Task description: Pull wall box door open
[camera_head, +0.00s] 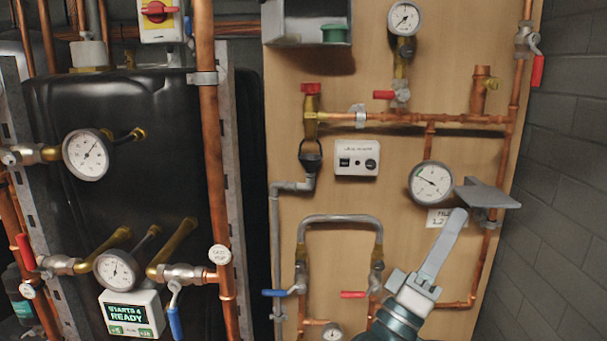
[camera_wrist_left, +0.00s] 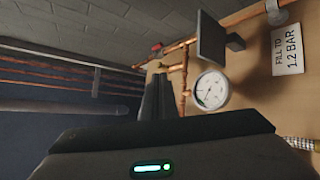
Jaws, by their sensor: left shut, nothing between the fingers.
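A grey wall box (camera_head: 274,22) is mounted at the top of the wooden board and is cut off by the upper frame edge. A green round thing (camera_head: 335,33) shows at its lower right. I cannot tell how its door stands. My left gripper (camera_head: 458,213) is low at the right, well away from this box. Its fingers are together and empty, pointing up toward a flat grey plate (camera_head: 487,194) beside a gauge. In the left wrist view the shut fingers (camera_wrist_left: 156,80) show near the same plate (camera_wrist_left: 212,40). My right gripper is not in view.
A pressure gauge (camera_head: 431,182) and copper pipes (camera_head: 460,119) are close to my left gripper. A small label (camera_wrist_left: 287,50) reads "FILL TO 1.2 BAR". A black tank (camera_head: 140,190) with gauges and valves stands at the left. A grey block wall (camera_head: 565,180) bounds the right.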

